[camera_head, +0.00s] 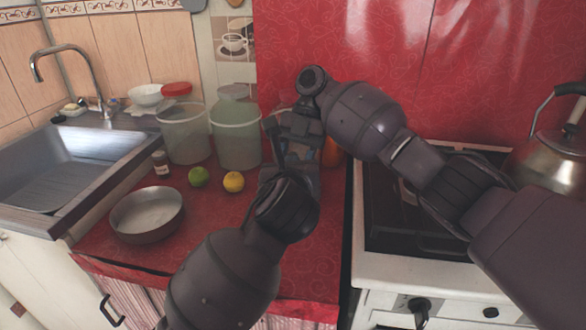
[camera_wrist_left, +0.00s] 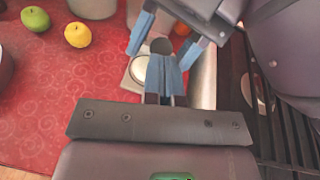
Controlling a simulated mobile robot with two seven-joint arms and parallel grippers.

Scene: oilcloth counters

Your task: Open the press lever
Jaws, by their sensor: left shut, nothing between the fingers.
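The press is mostly hidden behind my grippers in the head view. In the left wrist view, a pale base with a round light plate (camera_wrist_left: 140,70) shows beside my fingers; it looks like part of the press. A small dark round part (camera_wrist_left: 160,46) shows just beyond my left fingertips; I cannot tell if it belongs to the lever. My left gripper (camera_wrist_left: 165,62) is shut and empty, over this spot. My right gripper (camera_wrist_left: 170,38) comes in from the far side with its blue fingers spread apart. Contact with the press cannot be made out.
Two clear containers (camera_head: 184,135) (camera_head: 236,138) stand behind. An orange (camera_head: 332,153) is close behind my grippers. The stove (camera_head: 400,262) borders the right.

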